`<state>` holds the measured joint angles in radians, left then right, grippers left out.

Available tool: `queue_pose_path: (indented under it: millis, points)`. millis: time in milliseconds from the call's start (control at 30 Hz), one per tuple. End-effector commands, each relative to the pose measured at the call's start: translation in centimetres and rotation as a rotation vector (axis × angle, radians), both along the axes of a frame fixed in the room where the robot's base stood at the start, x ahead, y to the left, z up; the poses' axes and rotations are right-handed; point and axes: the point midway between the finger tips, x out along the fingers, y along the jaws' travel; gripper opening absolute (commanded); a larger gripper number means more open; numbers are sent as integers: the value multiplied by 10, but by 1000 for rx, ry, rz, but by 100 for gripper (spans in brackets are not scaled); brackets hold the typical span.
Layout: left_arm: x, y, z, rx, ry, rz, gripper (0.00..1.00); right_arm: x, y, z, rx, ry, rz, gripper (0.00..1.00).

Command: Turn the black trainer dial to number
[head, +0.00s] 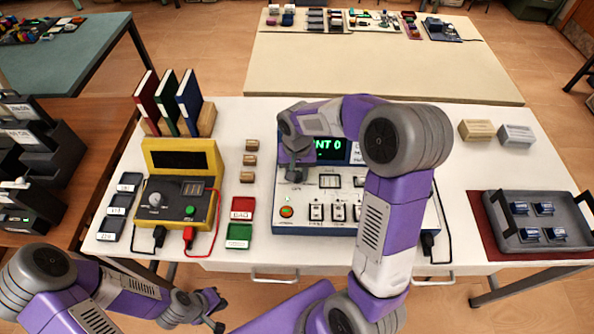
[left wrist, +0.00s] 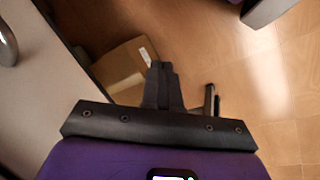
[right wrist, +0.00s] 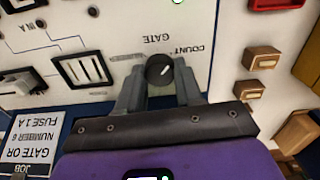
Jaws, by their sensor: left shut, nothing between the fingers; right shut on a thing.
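The trainer (head: 318,220) is a white and blue panel on the table, with a green display (head: 330,149) whose readable part ends in "NT 0". The black dial (right wrist: 159,69) is a round knob with a white mark, near the printed words "COUNT" and "GATE", upside down in the right wrist view. My right gripper (head: 294,175) is shut on the dial, one finger on each side; its arm hides part of the panel in the head view. My left gripper (head: 213,310) is shut and empty in front of the table, and its closed fingers show in the left wrist view (left wrist: 162,85).
A job card (right wrist: 35,145) reads "GATE OR, NUMBER 6, FUSE 1 A". A grey tray (head: 545,240) is at the right.

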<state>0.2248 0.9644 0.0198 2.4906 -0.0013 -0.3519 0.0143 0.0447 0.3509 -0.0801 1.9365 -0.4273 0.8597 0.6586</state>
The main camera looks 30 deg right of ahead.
Motion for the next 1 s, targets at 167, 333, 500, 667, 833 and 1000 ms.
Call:
queue_pose_path:
  millis: [167,333,500,667,833,1000]
  points:
    - [0,0,7,0,0,0,0,1,0,2,-1,-2,107,5]
    - [0,0,14,0,0,0,0,0,0,2,-1,-1,254,5]
    - [0,0,22,0,0,0,0,1,0,2,-1,-2,416,5]
    - [0,0,29,0,0,0,0,1,0,3,-1,-2,568,5]
    - [0,0,36,0,0,0,0,1,-1,2,-1,-2,729,5]
    - [0,0,43,0,0,0,0,1,0,3,-1,-3,891,5]
